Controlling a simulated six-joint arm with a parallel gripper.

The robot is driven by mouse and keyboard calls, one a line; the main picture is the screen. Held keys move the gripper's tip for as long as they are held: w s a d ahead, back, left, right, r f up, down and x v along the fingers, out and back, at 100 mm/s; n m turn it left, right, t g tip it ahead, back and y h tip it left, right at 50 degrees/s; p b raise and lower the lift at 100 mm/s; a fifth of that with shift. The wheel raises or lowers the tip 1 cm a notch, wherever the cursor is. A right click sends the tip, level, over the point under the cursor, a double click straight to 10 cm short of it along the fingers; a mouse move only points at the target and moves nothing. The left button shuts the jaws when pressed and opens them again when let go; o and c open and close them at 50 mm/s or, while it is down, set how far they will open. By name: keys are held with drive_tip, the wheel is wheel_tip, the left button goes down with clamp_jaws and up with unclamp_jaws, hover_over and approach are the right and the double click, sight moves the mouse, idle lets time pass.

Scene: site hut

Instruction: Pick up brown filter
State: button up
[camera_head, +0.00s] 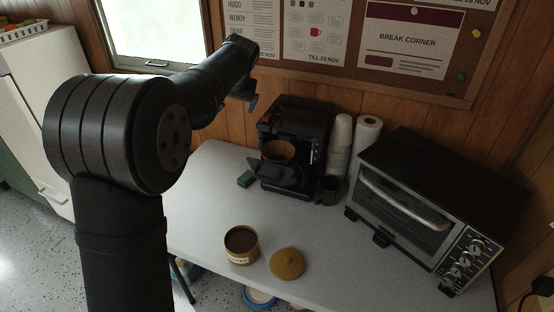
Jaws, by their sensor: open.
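A brown filter (279,151) sits in the holder that sticks out of the front of the black coffee maker (312,118) on the table. Its inside is too dark to make out. My gripper (251,103) is in the air above and to the left of the filter, apart from it. The gripper is small and dark in this view. It is open and holds nothing that I can see.
Stacked cups (341,135) and a paper roll (367,134) stand right of the coffee maker, near a toaster oven (405,205). An open tin (241,246) and its lid (287,264) are at the table's front.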

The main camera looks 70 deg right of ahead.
drive_tip(key=w+a+f+m+h, duration=0.1)
drive_tip(key=w+a+h, duration=0.2)
drive_tip(key=a+h, duration=0.2)
drive_tip(key=s+a+f+m+g+h, duration=0.2)
drive_tip(key=s+a+f+g, duration=0.15)
drive_tip(key=s+a, duration=0.35)
drive_tip(key=s+a+f+m+g+h, duration=0.2)
drive_tip(key=s+a+m+g, duration=0.1)
drive_tip(key=s+a+g, duration=0.3)
drive_tip(key=t, duration=0.2)
approach(274, 152)
drive_tip(key=s+d, duration=0.1)
drive_tip(key=d, duration=0.1)
drive_tip(key=s+d, duration=0.2)
drive_tip(key=shift+s+d+r, duration=0.25)
drive_tip(key=c, duration=0.6)
